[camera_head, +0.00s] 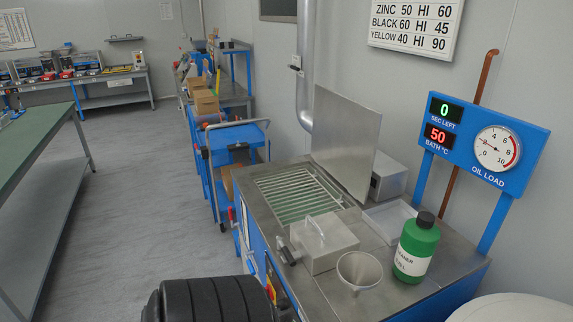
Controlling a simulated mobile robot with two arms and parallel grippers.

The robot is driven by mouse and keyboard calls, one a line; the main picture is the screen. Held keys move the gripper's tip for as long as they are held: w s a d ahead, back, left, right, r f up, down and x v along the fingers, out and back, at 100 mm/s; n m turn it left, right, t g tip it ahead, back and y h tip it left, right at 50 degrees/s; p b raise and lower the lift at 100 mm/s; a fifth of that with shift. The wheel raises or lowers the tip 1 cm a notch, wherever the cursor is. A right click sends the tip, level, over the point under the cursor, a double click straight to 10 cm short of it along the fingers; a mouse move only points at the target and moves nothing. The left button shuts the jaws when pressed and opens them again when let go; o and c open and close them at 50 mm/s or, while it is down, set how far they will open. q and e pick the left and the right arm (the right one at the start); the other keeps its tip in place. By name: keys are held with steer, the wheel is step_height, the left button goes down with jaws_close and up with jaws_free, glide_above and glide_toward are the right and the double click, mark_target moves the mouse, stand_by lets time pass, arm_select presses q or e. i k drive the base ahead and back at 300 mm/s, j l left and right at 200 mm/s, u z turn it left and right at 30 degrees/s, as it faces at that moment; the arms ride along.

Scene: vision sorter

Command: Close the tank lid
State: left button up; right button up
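The tank lid (346,138) is a flat grey metal panel. It stands raised, nearly upright, at the back of the tank (262,190) on the metal bench. The tank's opening is uncovered and shows a wire grid over green slats. Neither of my grippers is in view, so nothing is seen touching the lid.
In front of the tank are a metal box with a handle (323,245), a metal cup (359,272) and a green bottle with a black cap (417,245). A blue gauge panel (482,142) stands at the right. Grey floor (130,200) is clear at left.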

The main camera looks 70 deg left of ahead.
mark_target(346, 131)
steer(key=j+u, duration=0.9)
steer(key=u, duration=0.15)
steer(key=j, duration=0.55)
steer(key=i+j, duration=0.1)
steer(key=j, duration=0.5)
steer(key=z, duration=0.55)
steer(key=j+z, duration=0.3)
steer(key=z, duration=0.2)
steer(key=j+z, duration=0.35)
steer(key=z, duration=0.15)
steer(key=k+j+z, duration=0.1)
steer(key=j+z, duration=0.2)
steer(key=z, duration=0.2)
